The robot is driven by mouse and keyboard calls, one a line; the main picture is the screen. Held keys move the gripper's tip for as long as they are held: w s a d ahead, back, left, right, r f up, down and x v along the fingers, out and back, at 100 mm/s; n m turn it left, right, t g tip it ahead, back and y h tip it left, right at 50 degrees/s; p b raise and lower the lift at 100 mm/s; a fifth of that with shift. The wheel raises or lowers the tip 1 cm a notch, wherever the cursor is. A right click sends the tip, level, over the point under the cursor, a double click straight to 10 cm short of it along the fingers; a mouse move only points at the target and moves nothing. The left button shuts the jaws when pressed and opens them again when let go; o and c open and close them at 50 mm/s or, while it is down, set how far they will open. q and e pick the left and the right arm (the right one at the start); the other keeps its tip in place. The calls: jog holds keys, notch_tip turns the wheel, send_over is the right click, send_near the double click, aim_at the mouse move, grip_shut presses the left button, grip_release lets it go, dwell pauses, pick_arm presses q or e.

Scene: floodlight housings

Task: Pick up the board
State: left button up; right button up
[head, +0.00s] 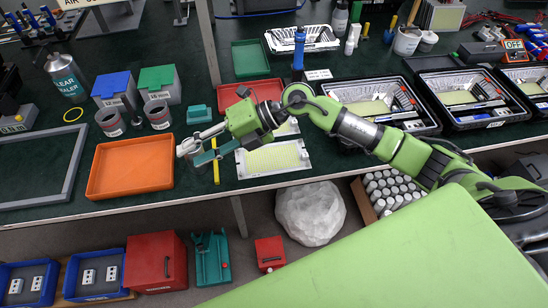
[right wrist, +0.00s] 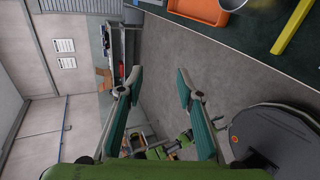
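A pale yellow panel that looks like the board (head: 274,159) lies in a white housing (head: 245,170) at the front edge of the table in the head view. Similar yellow panels sit in the black-rimmed trays at the right, so I cannot tell for certain which one is the board. My right gripper (head: 190,153) is left of the white housing, above the table's front part, and points left. Its teal-padded fingers (right wrist: 158,87) are apart with nothing between them in the right wrist view. My left gripper is in neither view.
An orange tray (head: 131,166) stands just left of my right gripper. A yellow stick (head: 216,167) lies beside the housing. Red (head: 250,93) and green (head: 250,58) trays lie behind. Tins (head: 158,114), bins and a grey frame (head: 73,160) fill the left side.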

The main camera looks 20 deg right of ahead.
jog(key=w+d+f+g+h, duration=0.1)
jog(key=d+f+h, duration=0.5)
jog(key=d, duration=0.6)
jog(key=m+g+h+b, duration=0.1)
jog(key=h+b, duration=0.5)
jog(key=h, duration=0.1)
send_over(305, 155)
jog(key=f, duration=0.8)
jog(key=shift+s+d+f, duration=0.1)
jog(key=shift+s+f, duration=0.05)
jog(key=shift+s, duration=0.25)
jog(key=f+b, duration=0.2)
jog(key=f, duration=0.1)
jog(key=f+b, duration=0.1)
jog(key=f, duration=0.1)
jog(key=shift+w+f+b, duration=0.15)
jog(key=shift+w+b, duration=0.25)
grip_shut()
